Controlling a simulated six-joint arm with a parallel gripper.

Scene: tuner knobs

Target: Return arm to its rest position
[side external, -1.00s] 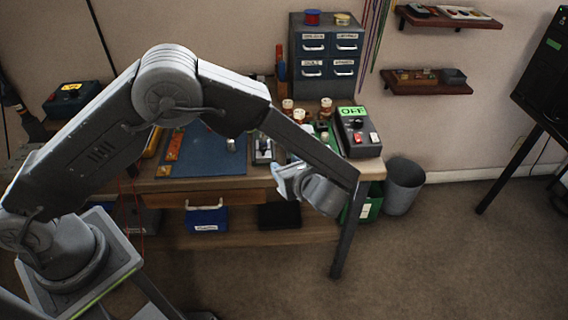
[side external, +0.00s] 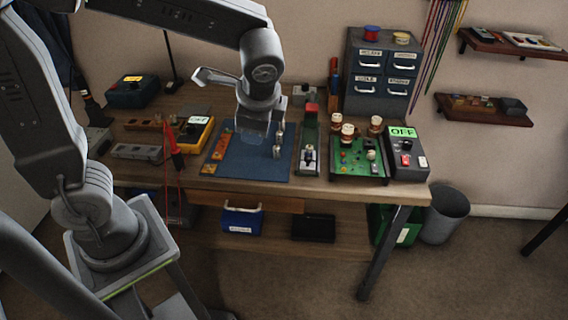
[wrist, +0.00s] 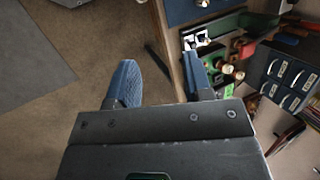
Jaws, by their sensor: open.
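My gripper (side external: 262,140) hangs over the blue mat (side external: 270,170) on the bench in the side view. My arm is folded, with its links raised at the upper left. In the wrist view my gripper (wrist: 160,82) shows two blue fingers spread wide with nothing between them. Brown and cream knobs (side external: 348,133) stand at the green board (side external: 345,167) to the right of the mat, apart from my gripper. A dark box (side external: 407,160) beside the board shows a green "OFF" display.
A yellow meter (side external: 196,134) with red leads is left of the mat. A lever device (side external: 309,155) stands between mat and board. A drawer cabinet (side external: 381,75) stands at the back.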

